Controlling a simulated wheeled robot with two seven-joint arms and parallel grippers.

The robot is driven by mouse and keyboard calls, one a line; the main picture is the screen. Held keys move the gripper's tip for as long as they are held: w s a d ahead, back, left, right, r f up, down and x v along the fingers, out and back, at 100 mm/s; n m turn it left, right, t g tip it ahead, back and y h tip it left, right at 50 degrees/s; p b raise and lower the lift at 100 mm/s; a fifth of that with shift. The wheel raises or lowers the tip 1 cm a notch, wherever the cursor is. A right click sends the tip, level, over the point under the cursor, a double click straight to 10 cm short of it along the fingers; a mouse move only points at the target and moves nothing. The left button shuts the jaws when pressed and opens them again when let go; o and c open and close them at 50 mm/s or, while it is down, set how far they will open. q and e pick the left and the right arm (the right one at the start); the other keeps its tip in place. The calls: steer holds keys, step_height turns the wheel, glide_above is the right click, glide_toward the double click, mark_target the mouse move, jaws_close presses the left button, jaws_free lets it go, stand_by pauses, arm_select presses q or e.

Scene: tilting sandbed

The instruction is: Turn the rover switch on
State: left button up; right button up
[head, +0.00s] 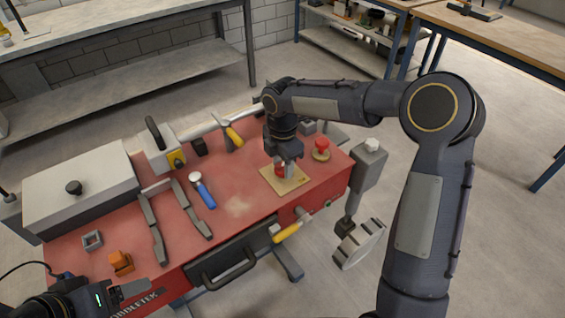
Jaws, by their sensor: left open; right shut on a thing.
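A tan square plate (291,184) lies on the red bench top (240,207), near its right front edge. A small red piece (280,170) stands on the plate. My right gripper (283,171) comes down over the plate from above and is shut on this red piece, whose shape is mostly hidden by the fingers. I cannot read any marking that tells which part is the rover switch. My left gripper (140,292) is open and empty at the bench's front left corner, low in the picture.
A red knob (321,145) on a round base stands right of the plate. A blue-handled tool (204,192), grey tongs (155,228), an orange block (121,261) and a grey case (82,187) lie to the left. A yellow-handled lever (288,231) juts from the front.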

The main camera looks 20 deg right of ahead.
steer(key=shift+m, duration=0.3)
steer(key=m, duration=0.3)
steer(key=shift+m, duration=0.3)
steer(key=m, duration=0.4)
steer(key=shift+m, duration=0.3)
steer(key=m, duration=0.4)
steer(key=shift+m, duration=2.5)
steer(key=o, duration=1)
steer(key=shift+c, duration=0.2)
